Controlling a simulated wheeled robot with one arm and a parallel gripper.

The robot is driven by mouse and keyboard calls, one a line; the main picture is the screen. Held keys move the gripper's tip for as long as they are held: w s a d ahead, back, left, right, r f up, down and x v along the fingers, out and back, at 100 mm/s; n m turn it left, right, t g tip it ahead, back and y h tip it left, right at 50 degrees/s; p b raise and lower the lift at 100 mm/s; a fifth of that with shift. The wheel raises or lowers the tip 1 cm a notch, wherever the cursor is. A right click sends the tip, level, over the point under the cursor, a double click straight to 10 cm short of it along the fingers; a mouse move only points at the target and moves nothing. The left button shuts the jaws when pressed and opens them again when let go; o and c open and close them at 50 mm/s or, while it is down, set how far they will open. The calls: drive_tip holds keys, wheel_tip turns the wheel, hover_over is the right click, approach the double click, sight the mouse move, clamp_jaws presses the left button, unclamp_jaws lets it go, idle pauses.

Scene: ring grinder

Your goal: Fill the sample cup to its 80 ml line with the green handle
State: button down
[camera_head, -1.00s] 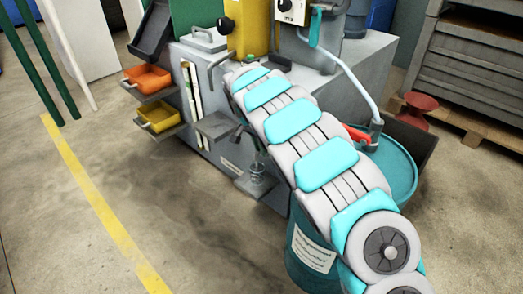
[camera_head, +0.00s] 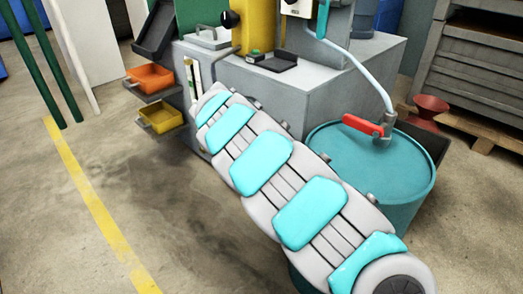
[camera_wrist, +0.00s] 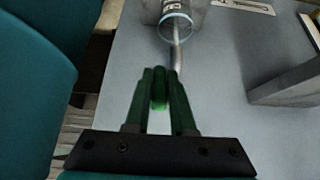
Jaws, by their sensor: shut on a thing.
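In the wrist view, a bright green handle (camera_wrist: 158,95) sits between the two dark fingers of my gripper (camera_wrist: 160,85), which is shut on it. A grey metal rod (camera_wrist: 177,52) runs from near the handle towards the sample cup. The clear sample cup (camera_wrist: 175,22), with a pale blue rim and dark print, is at the top, cut by the picture edge. Its fill level and the 80 ml line cannot be made out. In the head view, my arm hides my gripper, the green handle and the cup.
A teal drum (camera_head: 400,165) stands right of my arm, with a red handle (camera_head: 363,125) and a pale hose (camera_head: 360,68) above it. The grey machine cabinet (camera_head: 310,85) is behind my arm. Orange (camera_head: 150,77) and yellow (camera_head: 161,119) trays stick out left. The left floor is clear.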

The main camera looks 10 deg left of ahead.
drive_tip(key=c, duration=0.8)
unclamp_jaws()
drive_tip(key=shift+o, duration=0.2)
drive_tip(key=v, duration=0.8)
drive_tip(key=shift+c, duration=0.4)
